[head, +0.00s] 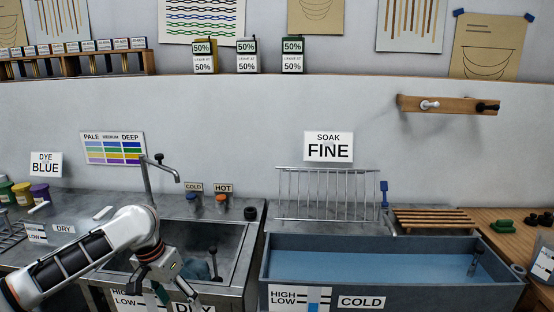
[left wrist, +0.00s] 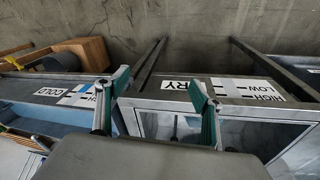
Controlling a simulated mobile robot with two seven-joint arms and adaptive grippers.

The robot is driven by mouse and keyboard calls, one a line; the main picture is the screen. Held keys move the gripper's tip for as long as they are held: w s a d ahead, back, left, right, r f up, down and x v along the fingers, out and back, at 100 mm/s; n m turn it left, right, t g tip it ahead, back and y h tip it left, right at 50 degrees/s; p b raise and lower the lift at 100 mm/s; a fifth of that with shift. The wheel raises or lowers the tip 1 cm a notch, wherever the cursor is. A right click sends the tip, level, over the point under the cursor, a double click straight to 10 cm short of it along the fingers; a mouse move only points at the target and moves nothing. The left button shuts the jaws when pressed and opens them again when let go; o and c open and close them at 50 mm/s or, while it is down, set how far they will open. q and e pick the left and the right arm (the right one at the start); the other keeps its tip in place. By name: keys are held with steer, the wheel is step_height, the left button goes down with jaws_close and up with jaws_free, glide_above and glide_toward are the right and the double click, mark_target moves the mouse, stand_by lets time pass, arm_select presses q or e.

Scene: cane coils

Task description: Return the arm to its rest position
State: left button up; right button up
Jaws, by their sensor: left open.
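My left arm comes in from the lower left in the head view. Its gripper (head: 160,290) hangs over the front edge of the left steel sink (head: 240,262). In the left wrist view the two fingers of the left gripper (left wrist: 160,90) stand apart with nothing between them. Below them are the front rims of the sinks and their labels, the DRY label (left wrist: 182,84) lying nearly between the fingers. My right gripper is not in view.
A blue-water soak trough (head: 385,268) stands to the right of the sink, with a wire rack (head: 325,195) behind it. A tap (head: 147,180) rises behind the sink, close to my arm. A wooden slatted rack (head: 433,219) is at the right.

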arm_select(q)
steer(key=s+d+f+t+h, duration=0.2)
steer(key=s+d+f, duration=0.2)
steer(key=d+f, duration=0.4)
steer(key=s+d+f+t+h, duration=0.2)
steer(key=s+d+f, duration=0.2)
steer(key=d+f, duration=0.45)
steer(key=s+a+f+t+y, duration=0.2)
steer(key=s+a+f, duration=0.2)
steer(key=s+a, duration=0.3)
steer(key=s+a+f+t+y, duration=0.2)
steer(key=s+a, duration=0.4)
steer(key=s, duration=0.4)
step_height(320, 180, down, 2)
steer(key=shift+s+a+t, duration=0.2)
steer(key=shift+a+t, duration=0.2)
steer(key=shift+t, duration=0.3)
steer(key=shift+d, duration=0.1)
